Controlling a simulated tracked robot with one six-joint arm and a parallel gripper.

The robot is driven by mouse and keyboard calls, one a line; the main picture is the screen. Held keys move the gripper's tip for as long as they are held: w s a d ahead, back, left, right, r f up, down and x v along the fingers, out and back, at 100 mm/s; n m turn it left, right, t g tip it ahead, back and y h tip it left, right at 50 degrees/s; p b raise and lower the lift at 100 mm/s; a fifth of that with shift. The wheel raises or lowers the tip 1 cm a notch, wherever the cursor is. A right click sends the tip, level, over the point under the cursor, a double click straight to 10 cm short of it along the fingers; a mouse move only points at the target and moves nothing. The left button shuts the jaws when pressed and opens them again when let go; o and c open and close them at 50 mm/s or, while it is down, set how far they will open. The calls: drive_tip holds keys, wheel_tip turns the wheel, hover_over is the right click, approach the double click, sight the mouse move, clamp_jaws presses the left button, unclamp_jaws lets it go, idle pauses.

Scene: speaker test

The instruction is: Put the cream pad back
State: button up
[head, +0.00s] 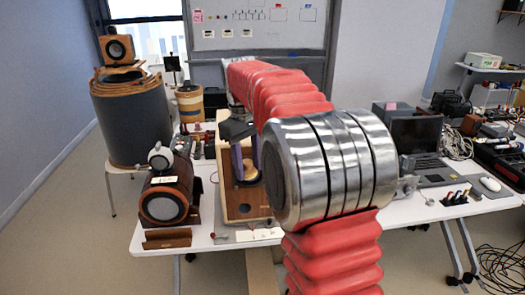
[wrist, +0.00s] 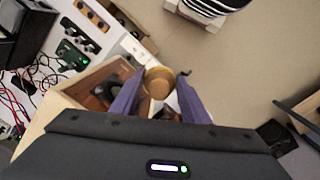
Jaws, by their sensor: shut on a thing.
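My gripper (head: 246,168) has dark purple fingers that point down in front of an open-looking wooden speaker box (head: 238,208) on the white table. In the wrist view the fingers of my gripper (wrist: 160,85) are closed on a small round tan-brown thing (wrist: 158,83) with a lighter top. I cannot tell from its colour whether this is the cream pad. The thing is hardly visible in the head view. The wooden box also shows in the wrist view (wrist: 75,90), behind and left of the fingers. No other clear cream pad shows.
A brown round speaker (head: 166,205) with a small white-ringed driver (head: 160,157) on top stands left of the box. A large dark drum (head: 133,120) stands behind it. A laptop (head: 420,140) and mouse (head: 490,183) are at the right. My red arm hides the table's middle.

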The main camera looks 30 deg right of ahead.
drive_tip(key=w+a+f+m, duration=0.2)
drive_tip(key=a+f+m, duration=0.1)
drive_tip(key=a+f, duration=1)
wheel_tip(320, 180, down, 2)
drive_tip(key=shift+a+f, duration=0.1)
drive_tip(key=shift+a, duration=0.1)
